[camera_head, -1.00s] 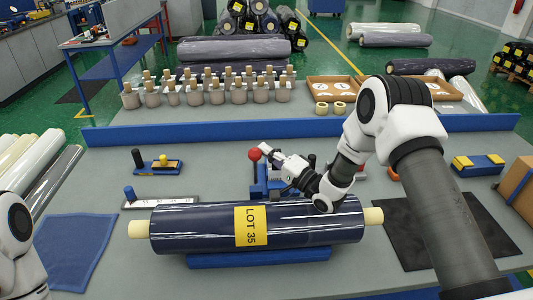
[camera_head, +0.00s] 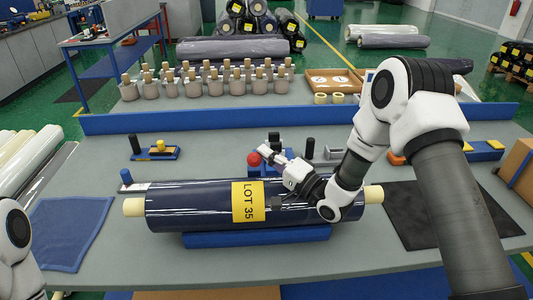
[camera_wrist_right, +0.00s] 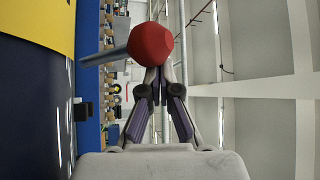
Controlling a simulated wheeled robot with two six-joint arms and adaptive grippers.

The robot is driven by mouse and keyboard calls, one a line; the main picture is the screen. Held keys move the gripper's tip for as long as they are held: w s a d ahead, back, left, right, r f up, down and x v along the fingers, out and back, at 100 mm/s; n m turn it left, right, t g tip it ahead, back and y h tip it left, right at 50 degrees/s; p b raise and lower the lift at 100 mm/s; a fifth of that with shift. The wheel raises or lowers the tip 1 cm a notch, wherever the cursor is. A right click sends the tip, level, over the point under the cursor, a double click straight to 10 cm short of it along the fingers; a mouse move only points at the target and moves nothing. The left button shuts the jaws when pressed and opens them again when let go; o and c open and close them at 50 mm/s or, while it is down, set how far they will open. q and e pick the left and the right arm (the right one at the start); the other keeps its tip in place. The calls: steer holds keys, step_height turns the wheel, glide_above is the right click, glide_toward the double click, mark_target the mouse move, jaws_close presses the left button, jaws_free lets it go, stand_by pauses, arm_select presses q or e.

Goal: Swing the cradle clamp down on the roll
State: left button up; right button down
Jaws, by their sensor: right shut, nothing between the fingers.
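The wrapped dark blue roll (camera_head: 190,207) labelled LOT 35 lies in its blue cradle (camera_head: 255,237), cream core ends sticking out. The clamp's red knob (camera_head: 254,160) stands above the table behind the roll's middle. In the right wrist view the knob (camera_wrist_right: 150,43) sits on a grey rod (camera_wrist_right: 104,57). My right gripper (camera_head: 264,150) is shut and empty, its tips close beside the knob. In the wrist view its fingertips (camera_wrist_right: 158,76) meet right at the knob's edge; contact is hard to tell. My arm hides much of the clamp. My left gripper is out of view.
A blue rail (camera_head: 180,122) runs behind the work area, with several capped jars beyond. A small block with black and yellow pegs (camera_head: 155,153) stands back left. A blue cloth (camera_head: 65,230) lies left, a dark mat (camera_head: 440,215) right.

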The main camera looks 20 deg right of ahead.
steer(key=shift+s+a+f, duration=0.1)
steer(key=shift+s+f, duration=0.15)
steer(key=shift+s, duration=0.05)
stand_by(0.4)
steer(key=v, duration=1.2)
steer(key=shift+f, duration=0.1)
